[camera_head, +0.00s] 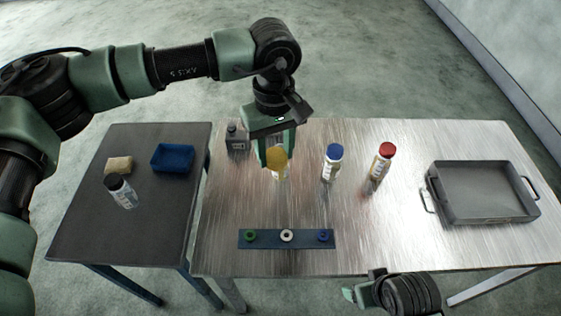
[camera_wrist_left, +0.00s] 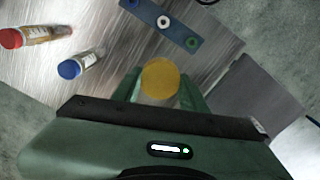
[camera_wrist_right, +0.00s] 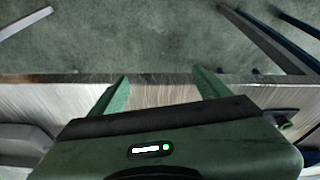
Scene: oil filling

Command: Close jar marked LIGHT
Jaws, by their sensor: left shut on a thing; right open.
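My left gripper (camera_head: 272,150) is shut on the yellow lid (camera_head: 277,157) from above. The lid is at the top of a jar (camera_head: 280,175) standing on the metal table. In the left wrist view the round yellow lid (camera_wrist_left: 160,78) sits between the two green fingers. I cannot tell whether the lid is fully seated. A jar with a blue lid (camera_head: 334,152) and a jar with a red lid (camera_head: 386,149) stand upright to the right. No LIGHT marking is readable. My right gripper (camera_wrist_right: 161,86) is open and empty near the table's front edge.
A dark canister (camera_head: 236,140) stands left of the gripped jar. A blue strip (camera_head: 268,239) with coloured rings lies in front. A metal tray (camera_head: 483,190) is at right. The left table (camera_head: 85,225) holds a blue bin (camera_head: 172,158), a sponge (camera_head: 119,164) and a black-capped bottle (camera_head: 122,192).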

